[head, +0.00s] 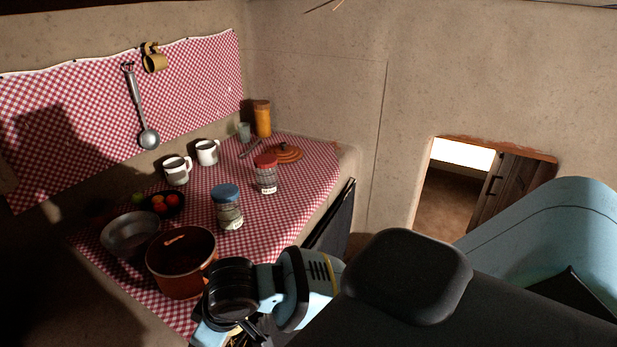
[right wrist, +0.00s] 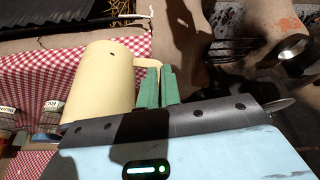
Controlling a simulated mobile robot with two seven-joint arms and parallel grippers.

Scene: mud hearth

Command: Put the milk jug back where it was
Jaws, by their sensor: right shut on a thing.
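The cream milk jug (right wrist: 108,85) shows in the right wrist view, with its handle toward the gripper. My right gripper (right wrist: 158,88) has its green finger pads shut on the jug's handle. The checked cloth shows behind the jug; I cannot tell how high the jug is held. In the head view my right arm comes in from the right to the front edge of the counter. Its wrist hides the gripper's fingers and the jug there. My left gripper is not in view.
The checked counter (head: 282,207) holds an orange-brown pot (head: 181,279), a metal bowl (head: 131,235), a blue-lidded jar (head: 229,212), a red-lidded jar (head: 266,178), two white mugs (head: 177,172), a fruit plate (head: 178,208) and an orange lid (head: 286,154). Clear cloth lies right of the jars.

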